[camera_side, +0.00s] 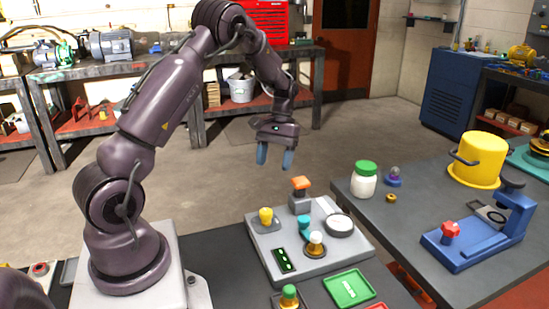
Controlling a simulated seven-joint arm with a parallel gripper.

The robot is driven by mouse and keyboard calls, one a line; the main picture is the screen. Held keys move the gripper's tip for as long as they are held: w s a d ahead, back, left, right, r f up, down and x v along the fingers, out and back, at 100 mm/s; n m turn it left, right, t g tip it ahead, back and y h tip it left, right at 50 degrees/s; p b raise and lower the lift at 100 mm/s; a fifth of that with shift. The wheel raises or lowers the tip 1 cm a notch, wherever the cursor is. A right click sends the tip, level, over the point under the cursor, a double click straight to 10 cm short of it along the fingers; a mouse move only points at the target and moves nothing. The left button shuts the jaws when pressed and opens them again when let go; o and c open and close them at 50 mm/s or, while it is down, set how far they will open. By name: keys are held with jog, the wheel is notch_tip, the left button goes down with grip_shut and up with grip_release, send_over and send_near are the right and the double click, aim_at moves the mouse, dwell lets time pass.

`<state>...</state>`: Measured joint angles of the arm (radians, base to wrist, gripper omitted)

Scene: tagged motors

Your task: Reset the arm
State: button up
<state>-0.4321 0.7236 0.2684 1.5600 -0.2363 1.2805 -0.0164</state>
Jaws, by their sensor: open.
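My arm rises from the white base at the left and arches over to the right. My gripper (275,158) hangs pointing down, with its two blue fingers apart and nothing between them. It is in the air, above and behind the grey panel (262,243) on the bench. The panel carries a yellow knob, an orange-topped block (301,187), a teal piece, a round white-topped piece and a small green display.
A white jar with a green lid (364,180), a yellow pot (478,160) and a blue fixture (480,235) stand on the right table. A green tray (349,288) lies in front of the panel. Motors (111,45) sit on the back bench. The air around my gripper is clear.

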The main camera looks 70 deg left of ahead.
jog(key=shift+r, duration=0.2)
jog(key=shift+w+a, duration=0.1)
jog(key=s+d+r+m+t+y, duration=0.1)
jog(key=s+d+r+m+t, duration=0.3)
jog(key=s+d+r, duration=0.3)
jog(key=s+d+r+m+t+y, duration=0.2)
jog(key=s+d+r+m+t, duration=0.2)
jog(key=d+r, duration=0.6)
jog(key=shift+s+d+r+m+t, duration=0.3)
jog(key=shift+s+d+m, duration=0.3)
jog(key=shift+s+d, duration=1.5)
jog(key=shift+w+d, duration=0.65)
jog(key=shift+w, duration=0.05)
